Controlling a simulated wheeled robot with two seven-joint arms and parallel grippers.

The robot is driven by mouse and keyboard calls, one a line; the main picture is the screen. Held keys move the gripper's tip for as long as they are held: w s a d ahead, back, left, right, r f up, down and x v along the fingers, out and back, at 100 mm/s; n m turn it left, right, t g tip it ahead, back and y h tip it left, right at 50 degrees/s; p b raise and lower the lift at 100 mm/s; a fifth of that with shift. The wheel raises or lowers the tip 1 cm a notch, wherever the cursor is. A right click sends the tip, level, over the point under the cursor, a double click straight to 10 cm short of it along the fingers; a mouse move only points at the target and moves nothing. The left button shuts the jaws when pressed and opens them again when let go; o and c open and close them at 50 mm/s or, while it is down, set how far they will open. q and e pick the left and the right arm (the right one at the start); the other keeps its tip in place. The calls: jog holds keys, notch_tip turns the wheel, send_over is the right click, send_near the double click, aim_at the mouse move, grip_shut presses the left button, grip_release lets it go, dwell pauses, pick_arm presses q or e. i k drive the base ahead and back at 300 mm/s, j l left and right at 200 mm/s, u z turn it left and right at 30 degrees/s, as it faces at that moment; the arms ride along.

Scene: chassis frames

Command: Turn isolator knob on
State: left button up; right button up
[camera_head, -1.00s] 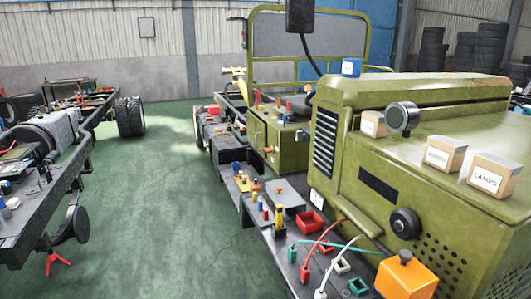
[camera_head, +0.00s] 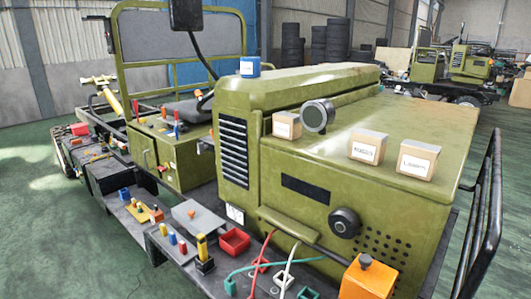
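A black round knob-like part (camera_head: 344,222) sticks out of the green hood's side panel, beside a perforated patch. I cannot tell which of these is the isolator knob, or how either is set. Neither of my grippers is in view.
The green vehicle hood (camera_head: 440,125) fills the middle and carries several small cartons (camera_head: 415,158). The side shelf (camera_head: 165,243) holds a red tray (camera_head: 234,241), tools and red, white and green cables. A black rail (camera_head: 487,215) stands at the right. Green floor (camera_head: 50,240) is clear at lower left.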

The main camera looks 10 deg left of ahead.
aim_at(163, 168)
jog(key=i+j, duration=0.15)
jog(key=j, duration=0.25)
jog(key=i+j+z, duration=0.1)
jog(key=j, duration=0.35)
jog(key=i+j, duration=0.2)
jog(key=j, duration=0.25)
jog(key=i+j+z, duration=0.1)
jog(key=j, duration=0.3)
jog(key=i+j, duration=0.2)
jog(key=j, duration=0.25)
jog(key=i+j+z, duration=0.1)
jog(key=j, duration=0.35)
jog(key=i+j, duration=0.15)
jog(key=j, duration=0.3)
